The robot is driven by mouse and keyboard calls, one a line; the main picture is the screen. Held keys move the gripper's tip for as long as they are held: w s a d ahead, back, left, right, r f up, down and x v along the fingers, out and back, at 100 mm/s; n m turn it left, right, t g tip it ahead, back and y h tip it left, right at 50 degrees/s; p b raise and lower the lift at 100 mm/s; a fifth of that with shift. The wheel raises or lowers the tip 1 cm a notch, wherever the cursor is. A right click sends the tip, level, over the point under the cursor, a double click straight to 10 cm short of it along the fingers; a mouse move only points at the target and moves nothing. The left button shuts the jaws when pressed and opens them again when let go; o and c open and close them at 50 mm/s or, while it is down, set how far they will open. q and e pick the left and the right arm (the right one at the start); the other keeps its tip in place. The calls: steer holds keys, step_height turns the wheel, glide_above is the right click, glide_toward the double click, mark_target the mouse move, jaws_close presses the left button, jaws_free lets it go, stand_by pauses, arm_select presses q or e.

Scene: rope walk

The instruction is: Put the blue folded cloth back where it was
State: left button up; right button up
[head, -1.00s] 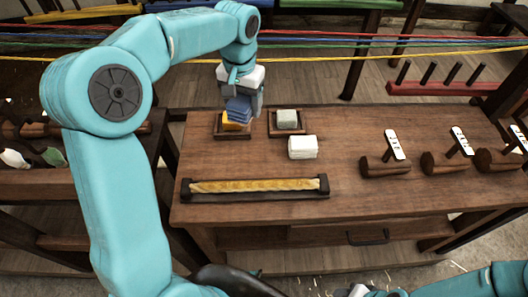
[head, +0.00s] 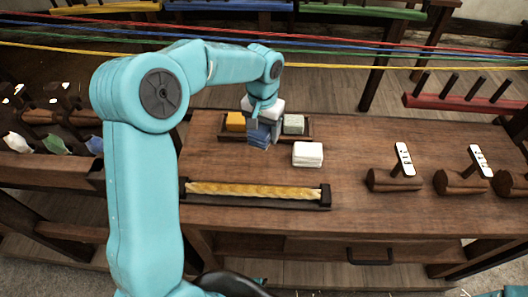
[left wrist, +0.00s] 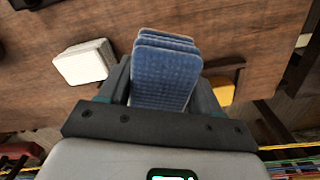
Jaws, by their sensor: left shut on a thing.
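My left gripper (head: 262,116) is shut on the blue folded cloth (head: 260,135), which hangs below it in front of the dark wooden tray (head: 226,138). In the left wrist view the blue cloth (left wrist: 166,72) sits between the two fingers (left wrist: 162,92), its folded layers showing. An orange-yellow folded cloth (head: 235,121) lies in the tray's left part and a grey folded cloth (head: 293,124) in its right part. The gripper and blue cloth hide the tray's middle. I cannot tell whether the blue cloth touches the bench. My right gripper is out of view.
A white folded cloth (head: 308,155) lies on the bench (head: 345,190) to the right. A yellow rope in a dark holder (head: 255,190) lies nearer. Wooden blocks with labelled tags (head: 395,180) stand at right. Coloured ropes (head: 400,62) stretch behind. Bench around the white cloth is clear.

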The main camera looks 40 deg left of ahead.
mark_target(263, 159)
arm_select(q)
step_height(263, 159, down, 8)
steer(key=shift+f, duration=0.6)
steer(key=shift+r, duration=0.1)
steer(key=o, duration=1)
steer(key=shift+f, duration=0.2)
